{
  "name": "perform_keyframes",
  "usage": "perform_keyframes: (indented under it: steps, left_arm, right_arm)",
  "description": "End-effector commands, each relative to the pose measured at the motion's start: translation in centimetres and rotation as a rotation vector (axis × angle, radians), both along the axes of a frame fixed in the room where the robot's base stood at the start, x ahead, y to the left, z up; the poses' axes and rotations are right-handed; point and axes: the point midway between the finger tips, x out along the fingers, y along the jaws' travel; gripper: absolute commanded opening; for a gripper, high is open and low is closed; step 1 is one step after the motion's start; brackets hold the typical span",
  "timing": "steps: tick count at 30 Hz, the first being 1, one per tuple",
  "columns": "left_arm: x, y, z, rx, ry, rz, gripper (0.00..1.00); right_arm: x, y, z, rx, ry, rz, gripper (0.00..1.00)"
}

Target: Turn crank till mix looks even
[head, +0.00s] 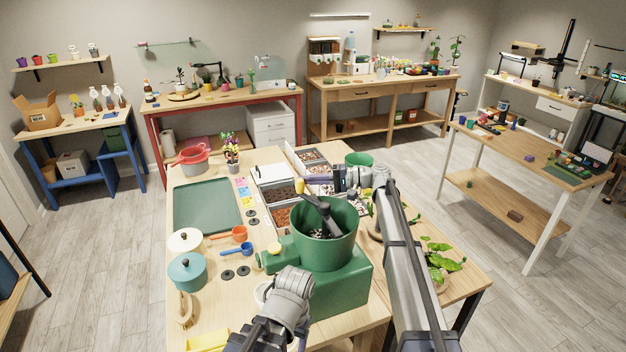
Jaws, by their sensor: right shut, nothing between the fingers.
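A green mixer base (342,285) carries an open green tub (325,245) at the front of the wooden table. A dark crank arm (318,207) runs across the tub's top, with a yellow handle (300,186) at its far left end. Inside, the mix (318,234) shows dark with pale specks; most of it is hidden, so its evenness cannot be judged. My right gripper (314,178) is shut and empty, just right of and behind the handle in the picture; contact cannot be told. My left wrist is at the bottom, its fingers unseen.
Trays of ingredients (281,217) stand behind the mixer. A dark green mat (207,206), a blue scoop (238,250), an orange scoop (232,234), a teal pot (188,271) and a white lidded pot (185,240) lie left. Leafy plants (440,258) stand right, beyond my arm.

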Motion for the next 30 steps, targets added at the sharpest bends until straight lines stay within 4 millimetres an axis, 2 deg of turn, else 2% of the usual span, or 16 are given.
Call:
perform_keyframes:
  steps: [9,30]
  left_arm:
    - [0.00,0.00,0.00,0.000,0.000,0.000,0.66]
    - [0.00,0.00,0.03,0.000,0.000,0.000,0.66]
  right_arm:
    - [-0.48,0.77,0.00,0.000,0.000,0.000,0.00]
    - [-0.38,0.77,0.03,0.000,0.000,0.000,0.00]
